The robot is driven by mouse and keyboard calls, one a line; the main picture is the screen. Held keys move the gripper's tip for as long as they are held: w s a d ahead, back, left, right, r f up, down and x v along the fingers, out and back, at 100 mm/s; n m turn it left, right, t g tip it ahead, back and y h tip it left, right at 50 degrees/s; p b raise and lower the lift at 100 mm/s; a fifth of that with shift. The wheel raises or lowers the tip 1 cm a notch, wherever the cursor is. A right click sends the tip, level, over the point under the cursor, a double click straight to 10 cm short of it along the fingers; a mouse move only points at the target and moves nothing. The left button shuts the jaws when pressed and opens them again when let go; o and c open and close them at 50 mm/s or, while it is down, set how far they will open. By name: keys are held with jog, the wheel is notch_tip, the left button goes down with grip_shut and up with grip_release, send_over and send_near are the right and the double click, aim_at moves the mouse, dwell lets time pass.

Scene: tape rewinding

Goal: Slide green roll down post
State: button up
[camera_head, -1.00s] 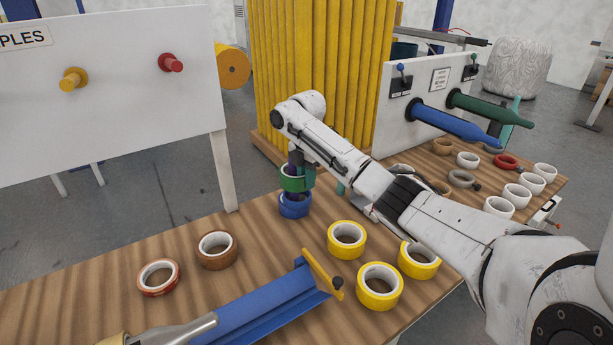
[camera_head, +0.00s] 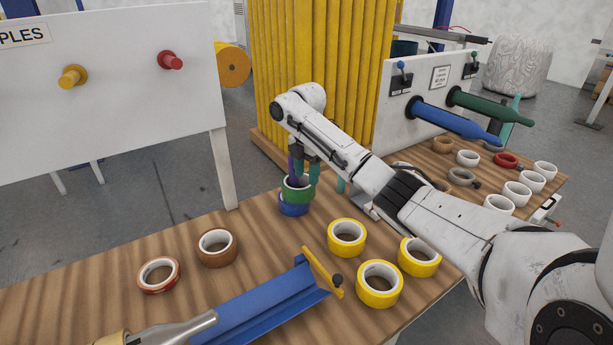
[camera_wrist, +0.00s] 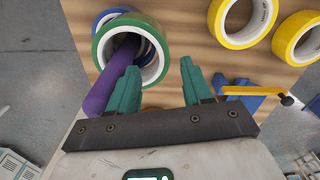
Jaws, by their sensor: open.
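The green roll (camera_head: 298,194) is around the purple post (camera_head: 292,166), low down, directly above the blue roll (camera_head: 293,210). It looks slightly tilted; I cannot tell whether it lies flat on the blue roll. In the wrist view the green roll (camera_wrist: 98,52) rings the purple post (camera_wrist: 103,92), with part of the blue roll (camera_wrist: 112,14) behind it. My gripper (camera_head: 306,174) is open above and beside the green roll. In the wrist view its two teal fingers (camera_wrist: 160,78) are apart and empty; the left one overlaps the roll's edge in the picture.
Yellow rolls (camera_head: 347,239) lie right of the post on the wooden table (camera_head: 215,285). A brown roll (camera_head: 217,248) and a red-edged roll (camera_head: 158,274) lie left. A blue trough (camera_head: 265,305) with a yellow end plate (camera_head: 323,272) is in front. A white board (camera_head: 120,120) stands behind left.

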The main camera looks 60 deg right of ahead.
notch_tip(320, 180, up, 10)
jog(key=p, duration=0.1)
jog(key=shift+f+p, duration=0.25)
jog(key=shift+p, duration=0.05)
dwell(0.9)
